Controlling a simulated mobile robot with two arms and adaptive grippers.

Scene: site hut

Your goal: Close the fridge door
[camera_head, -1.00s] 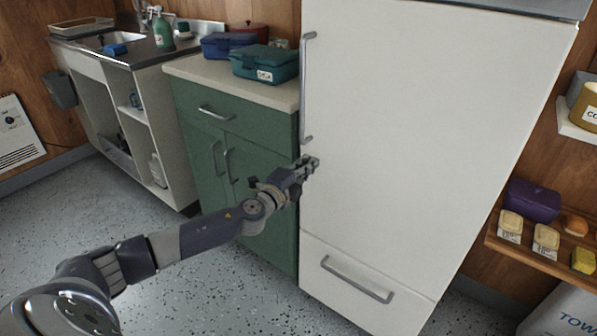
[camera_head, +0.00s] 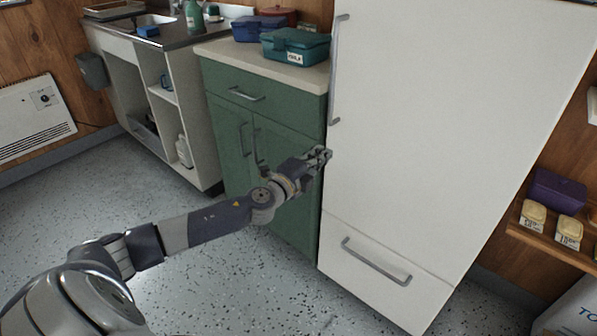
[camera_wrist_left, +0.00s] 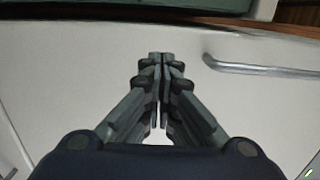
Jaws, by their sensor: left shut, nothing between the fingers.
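The white fridge door (camera_head: 430,120) stands on the right of the head view and looks flush with the fridge body. Its vertical grey handle (camera_head: 337,70) runs along the left edge. My left gripper (camera_head: 325,154) is shut and empty, at the door's left edge below the handle. In the left wrist view the shut fingertips (camera_wrist_left: 160,58) lie in front of the white door panel (camera_wrist_left: 60,80), with the handle (camera_wrist_left: 262,68) to their right. I cannot tell whether the fingertips touch the door. My right gripper is not in view.
A green cabinet (camera_head: 262,117) with a teal box (camera_head: 296,46) on top stands directly left of the fridge. A lower drawer (camera_head: 385,262) sits under the door. A shelf with food tubs (camera_head: 533,213) is at the right. The speckled floor in front is clear.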

